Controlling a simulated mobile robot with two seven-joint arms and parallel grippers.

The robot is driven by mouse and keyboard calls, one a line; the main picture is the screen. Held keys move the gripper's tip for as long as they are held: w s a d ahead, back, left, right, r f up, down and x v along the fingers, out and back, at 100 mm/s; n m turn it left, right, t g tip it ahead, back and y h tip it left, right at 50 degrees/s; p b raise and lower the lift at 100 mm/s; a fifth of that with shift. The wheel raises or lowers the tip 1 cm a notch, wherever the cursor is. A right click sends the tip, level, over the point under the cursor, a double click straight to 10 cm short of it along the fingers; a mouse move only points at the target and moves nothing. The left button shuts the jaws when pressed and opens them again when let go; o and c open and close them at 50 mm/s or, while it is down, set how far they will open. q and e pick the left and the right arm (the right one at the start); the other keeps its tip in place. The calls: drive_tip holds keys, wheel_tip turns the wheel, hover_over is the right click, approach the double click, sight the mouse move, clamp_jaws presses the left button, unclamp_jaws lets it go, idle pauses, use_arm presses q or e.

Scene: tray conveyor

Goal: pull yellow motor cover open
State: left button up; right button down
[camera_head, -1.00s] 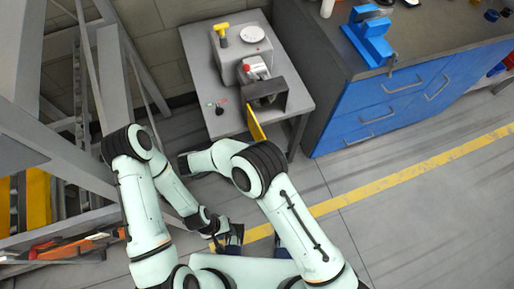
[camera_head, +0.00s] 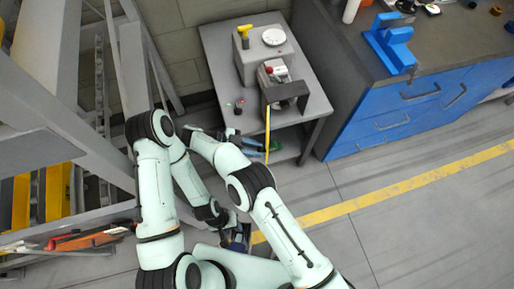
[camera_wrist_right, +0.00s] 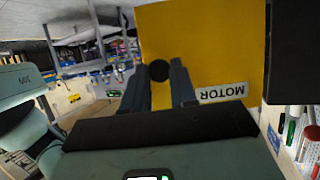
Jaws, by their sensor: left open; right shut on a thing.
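The yellow motor cover (camera_head: 267,132) stands out from the front of the motor unit (camera_head: 285,92), seen nearly edge-on in the head view. In the right wrist view the cover (camera_wrist_right: 215,45) fills the upper middle, with an upside-down "MOTOR" label (camera_wrist_right: 222,92) and a round black knob (camera_wrist_right: 160,70). My right gripper (camera_wrist_right: 166,78) is shut on the knob; in the head view its fingers (camera_head: 252,147) are at the cover's left side, partly behind my forearm. My left gripper (camera_head: 238,238) is open and low, near my base, away from the cover.
A grey table (camera_head: 221,72) bears the unit, a yellow-handled part (camera_head: 244,31), a white dial (camera_head: 274,37) and small coloured knobs (camera_head: 238,106). A blue cabinet (camera_head: 385,120) stands right, metal framing (camera_head: 75,120) left. The floor (camera_head: 420,215) at the lower right is clear.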

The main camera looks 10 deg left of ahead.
use_arm(q)
drive_tip(key=shift+w+r, duration=0.1)
drive_tip(key=shift+r, duration=0.1)
use_arm(e)
drive_tip(key=shift+a+m+g, duration=0.3)
drive_tip(key=shift+a+g, duration=0.05)
drive_tip(key=shift+g, duration=0.05)
drive_tip(key=c, duration=0.9)
unclamp_jaws()
drive_tip(key=shift+c, duration=0.2)
drive_tip(key=shift+w, duration=0.1)
